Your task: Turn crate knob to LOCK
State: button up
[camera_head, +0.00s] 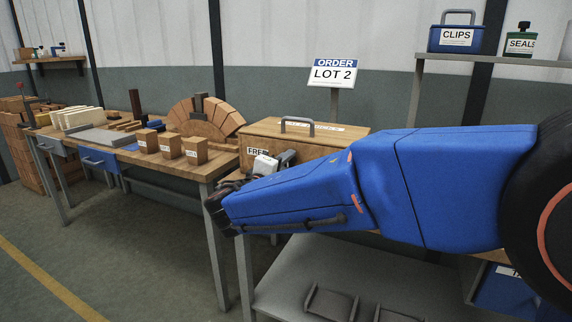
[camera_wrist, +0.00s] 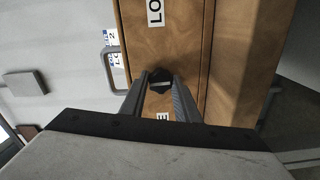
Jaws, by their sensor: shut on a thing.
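The wooden crate (camera_head: 350,137) has a grey top handle (camera_head: 297,121) and a FREE label (camera_head: 256,151) on its front. In the wrist view, its dark round knob (camera_wrist: 160,74) lies between a partly visible label starting LO (camera_wrist: 155,12) and the mostly hidden FREE label (camera_wrist: 163,117). A light bar on the knob runs roughly left to right in that picture. My gripper (camera_wrist: 160,81) is shut on the knob, one finger on each side. In the head view my blue arm hides the knob and much of the crate front.
An ORDER LOT 2 sign (camera_head: 334,73) stands behind the crate. Left of it, a workbench (camera_head: 225,166) holds several labelled blocks and a brick arch (camera_head: 204,120). A shelf (camera_head: 500,59) at right bears a blue CLIPS box (camera_head: 457,38) and a SEALS bottle (camera_head: 521,42).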

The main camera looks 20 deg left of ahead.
jog(key=shift+f, duration=0.1)
jog(key=o, duration=1.1)
jog(key=shift+c, duration=0.2)
jog(key=s+a, duration=0.1)
jog(key=s, duration=1.6)
jog(key=shift+s+a, duration=0.15)
jog(key=shift+s, duration=0.05)
jog(key=shift+s, duration=0.1)
